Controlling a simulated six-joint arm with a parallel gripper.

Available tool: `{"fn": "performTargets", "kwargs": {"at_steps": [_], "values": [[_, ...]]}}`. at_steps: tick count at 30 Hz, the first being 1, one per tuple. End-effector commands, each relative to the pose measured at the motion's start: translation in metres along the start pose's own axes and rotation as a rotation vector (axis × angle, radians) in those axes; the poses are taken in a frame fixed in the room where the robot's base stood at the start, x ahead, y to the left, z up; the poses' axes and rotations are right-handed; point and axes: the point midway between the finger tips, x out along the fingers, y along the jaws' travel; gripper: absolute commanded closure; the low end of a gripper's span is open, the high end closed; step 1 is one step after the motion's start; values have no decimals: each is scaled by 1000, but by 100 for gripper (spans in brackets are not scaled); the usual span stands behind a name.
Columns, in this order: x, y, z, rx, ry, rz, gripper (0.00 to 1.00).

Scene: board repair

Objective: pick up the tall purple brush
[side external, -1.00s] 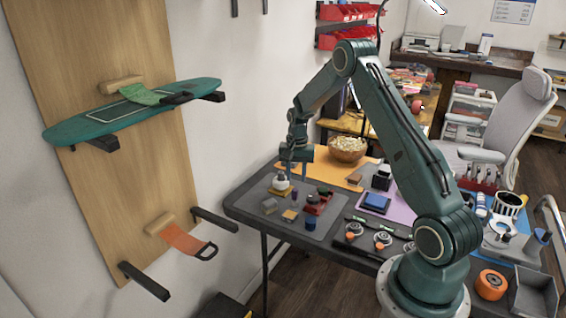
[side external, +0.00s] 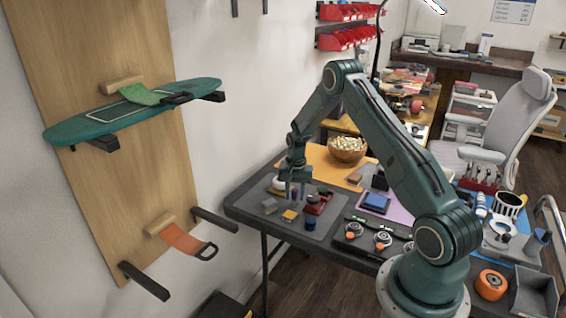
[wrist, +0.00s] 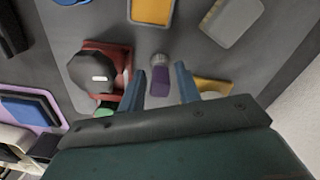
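A short-looking purple piece with a grey end (wrist: 160,84) stands or lies between my fingers in the wrist view; I take it for the purple brush. I see it nearly end-on, so its height cannot be told. My gripper (wrist: 160,70) is open, with one blue-grey finger on each side and a visible gap to the brush. In the side external view my gripper (side external: 296,196) is low over the grey mat (side external: 328,228), and its fingers largely hide the brush.
A red block with a dark rounded part (wrist: 94,68) is close left of my fingers. A yellow piece (wrist: 212,86) is close right. A yellow-orange block (wrist: 152,11) and a grey block (wrist: 232,20) lie beyond. A bowl (side external: 347,148) stands behind.

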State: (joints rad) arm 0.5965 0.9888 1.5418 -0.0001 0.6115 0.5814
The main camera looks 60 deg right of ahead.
Motion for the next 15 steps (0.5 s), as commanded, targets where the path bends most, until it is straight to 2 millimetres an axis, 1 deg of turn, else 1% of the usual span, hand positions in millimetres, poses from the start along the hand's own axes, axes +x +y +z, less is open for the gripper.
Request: {"fn": "performTargets", "kwargs": {"at_steps": [1,3,6,15], "values": [[7,0,0,0,-2,1,67],[13,0,0,0,-1,1,67],[19,0,0,0,0,0,67],[21,0,0,0,0,0,67]]}}
